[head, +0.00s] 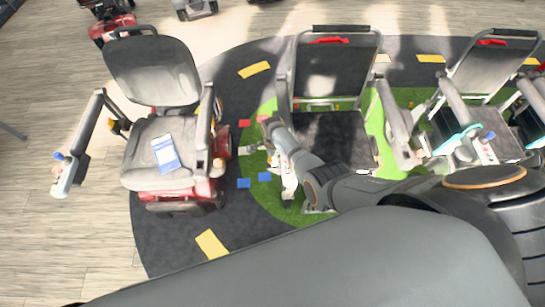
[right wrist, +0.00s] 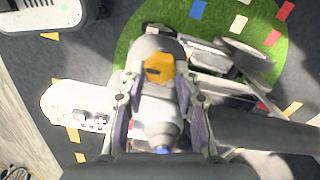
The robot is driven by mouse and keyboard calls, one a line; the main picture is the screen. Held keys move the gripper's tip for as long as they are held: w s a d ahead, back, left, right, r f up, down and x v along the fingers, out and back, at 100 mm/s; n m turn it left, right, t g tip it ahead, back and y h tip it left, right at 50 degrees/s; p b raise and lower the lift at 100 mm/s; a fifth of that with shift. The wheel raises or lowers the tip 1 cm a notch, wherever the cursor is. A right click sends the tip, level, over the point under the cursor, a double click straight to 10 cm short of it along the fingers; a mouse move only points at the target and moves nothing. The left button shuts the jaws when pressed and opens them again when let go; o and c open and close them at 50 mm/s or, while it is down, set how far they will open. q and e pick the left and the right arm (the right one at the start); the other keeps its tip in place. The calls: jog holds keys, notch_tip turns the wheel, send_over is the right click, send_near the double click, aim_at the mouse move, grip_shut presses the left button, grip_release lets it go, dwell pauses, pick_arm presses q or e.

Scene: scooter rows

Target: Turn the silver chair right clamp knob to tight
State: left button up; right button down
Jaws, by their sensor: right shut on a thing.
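The silver chair (head: 334,90) stands on the green patch in the middle of the head view, facing me. My right arm reaches in from the right to its picture-left armrest and hides part of it. In the right wrist view my right gripper (right wrist: 159,88) has its two fingers on either side of a pale rounded part. An orange clamp knob (right wrist: 160,68) shows between the fingertips. The gripper is shut on it. How far the knob is turned cannot be told. My left gripper is not in view.
A grey scooter chair (head: 160,100) with a red base stands at left, a blue-and-white item (head: 165,152) on its seat. Another chair (head: 490,70) stands close on the right. A white control panel (right wrist: 80,112) lies left of the gripper. Floor at far left is clear.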

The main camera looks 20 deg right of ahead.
jog(key=c, duration=1)
grip_release()
jog(key=shift+o, duration=0.2)
notch_tip(320, 180, up, 12)
